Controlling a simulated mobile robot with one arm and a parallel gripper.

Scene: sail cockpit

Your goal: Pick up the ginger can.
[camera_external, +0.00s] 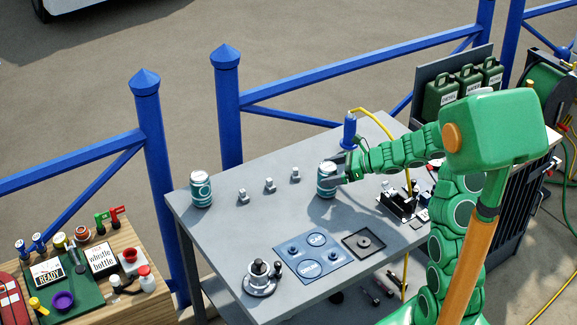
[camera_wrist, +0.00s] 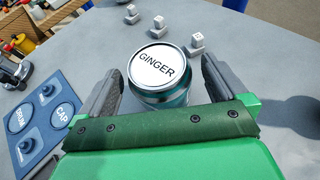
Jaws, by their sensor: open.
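The ginger can (camera_wrist: 157,70) is a teal and silver can with a white lid reading "GINGER". In the wrist view it stands between the two fingers of my gripper (camera_wrist: 160,85), which are open on either side of it. Its lower part is hidden by the gripper body. In the external view the ginger can (camera_external: 326,180) stands upright on the grey table, and my gripper (camera_external: 335,172) reaches it from the right. A second, similar can (camera_external: 201,189) stands near the table's left corner.
The grey table (camera_external: 235,222) holds several small blocks (camera_external: 269,185), a blue panel (camera_external: 311,257) marked "CAP" and "DRUM", a square black tray (camera_external: 363,244), and a metal fitting (camera_external: 262,278) at the front. A blue tool (camera_external: 349,130) with a yellow hose stands behind the can.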

